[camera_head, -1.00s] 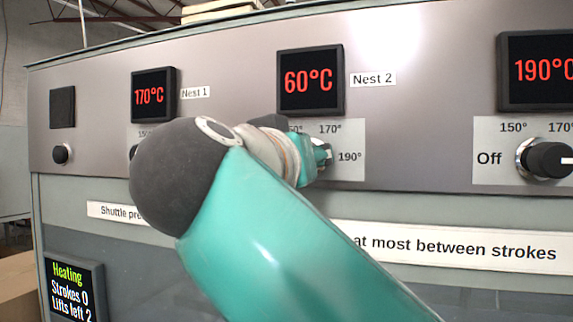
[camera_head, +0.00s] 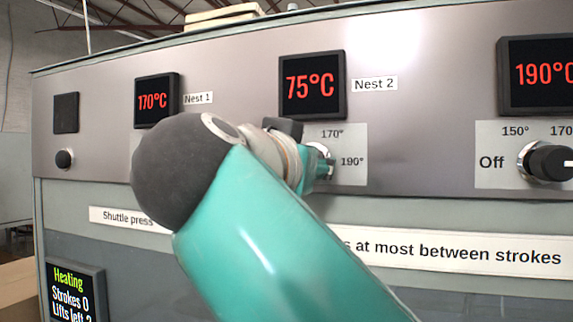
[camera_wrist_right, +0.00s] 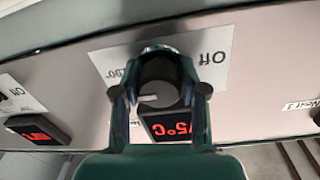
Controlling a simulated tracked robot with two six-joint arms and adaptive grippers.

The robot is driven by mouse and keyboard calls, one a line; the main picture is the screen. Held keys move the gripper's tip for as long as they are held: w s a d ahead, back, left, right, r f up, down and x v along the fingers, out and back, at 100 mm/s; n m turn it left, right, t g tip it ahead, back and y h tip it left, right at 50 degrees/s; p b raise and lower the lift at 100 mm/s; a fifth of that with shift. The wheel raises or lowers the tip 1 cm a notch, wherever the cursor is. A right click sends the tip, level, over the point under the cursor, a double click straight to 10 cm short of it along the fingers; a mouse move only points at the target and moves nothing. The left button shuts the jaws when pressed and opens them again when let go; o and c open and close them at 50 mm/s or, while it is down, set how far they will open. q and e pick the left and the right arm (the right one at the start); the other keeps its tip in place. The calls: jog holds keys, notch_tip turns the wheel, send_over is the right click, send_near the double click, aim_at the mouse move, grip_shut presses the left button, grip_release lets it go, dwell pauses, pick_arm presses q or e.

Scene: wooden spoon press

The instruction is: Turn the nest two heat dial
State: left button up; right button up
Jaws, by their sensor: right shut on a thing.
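The nest two heat dial (camera_wrist_right: 160,93) is a dark round knob with a pale pointer mark. It sits on a white scale plate (camera_wrist_right: 213,55), with the Off mark showing in the right wrist view. My right gripper (camera_wrist_right: 159,73) is shut on the dial, one finger on each side. In the head view my arm hides most of the dial; my gripper (camera_head: 318,168) shows only in part there. The nest two display (camera_head: 312,85) reads 75°C. My left gripper is in neither view.
The nest one display (camera_head: 155,99) reads 170°C and its dial is hidden behind my arm. Another dial (camera_head: 548,162) stands at the right under a 190°C display (camera_head: 540,75). A status screen (camera_head: 75,288) at lower left reads Heating, Strokes 0.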

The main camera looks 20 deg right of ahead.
jog(key=shift+f, duration=0.25)
jog(key=o, duration=1.1)
jog(key=shift+w+r, duration=0.1)
jog(key=shift+o, duration=0.2)
jog(key=v, duration=0.7)
jog(key=shift+s, duration=0.25)
jog(key=shift+a, duration=0.15)
